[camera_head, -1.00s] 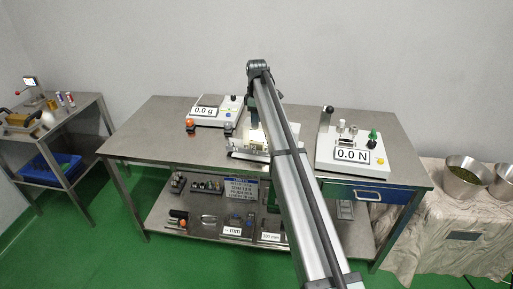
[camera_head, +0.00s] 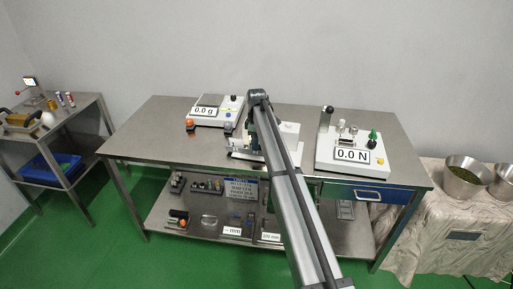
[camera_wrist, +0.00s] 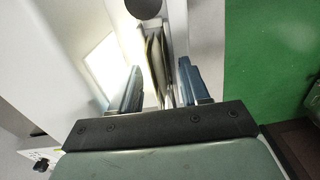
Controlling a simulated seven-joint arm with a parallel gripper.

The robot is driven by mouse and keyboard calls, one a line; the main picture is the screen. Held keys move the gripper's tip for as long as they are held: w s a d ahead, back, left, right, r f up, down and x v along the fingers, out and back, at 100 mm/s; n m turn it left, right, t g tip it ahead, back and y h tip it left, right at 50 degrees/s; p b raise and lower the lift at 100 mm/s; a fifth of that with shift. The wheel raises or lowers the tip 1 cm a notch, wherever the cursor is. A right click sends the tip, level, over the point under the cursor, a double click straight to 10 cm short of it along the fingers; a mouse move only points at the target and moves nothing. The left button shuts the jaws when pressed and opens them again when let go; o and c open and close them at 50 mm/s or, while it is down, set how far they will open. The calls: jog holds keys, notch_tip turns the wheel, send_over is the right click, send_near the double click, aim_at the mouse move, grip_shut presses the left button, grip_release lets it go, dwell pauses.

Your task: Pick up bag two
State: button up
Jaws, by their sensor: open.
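In the wrist view, my gripper (camera_wrist: 160,78) is open, with one dark blue-grey finger on each side. Thin, pale upright packets, which look like the tea bags (camera_wrist: 155,55), stand on edge in a row between and beyond the fingers. I cannot tell which of them is bag two, or whether either finger touches one. In the head view, my arm covers the gripper and the bags. The white device (camera_head: 289,133) that my gripper is at shows partly behind the arm, in the middle of the table.
A scale reading 0.0 g (camera_head: 216,108) stands left of the device on the steel table (camera_head: 160,130). A force tester reading 0.0 N (camera_head: 351,148) stands to the right. In the wrist view, a bright panel (camera_wrist: 103,65) lies left of the bags and a dark round knob (camera_wrist: 144,8) beyond them.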

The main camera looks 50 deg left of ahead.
jog(key=shift+f, duration=0.25)
grip_shut()
dwell(0.4)
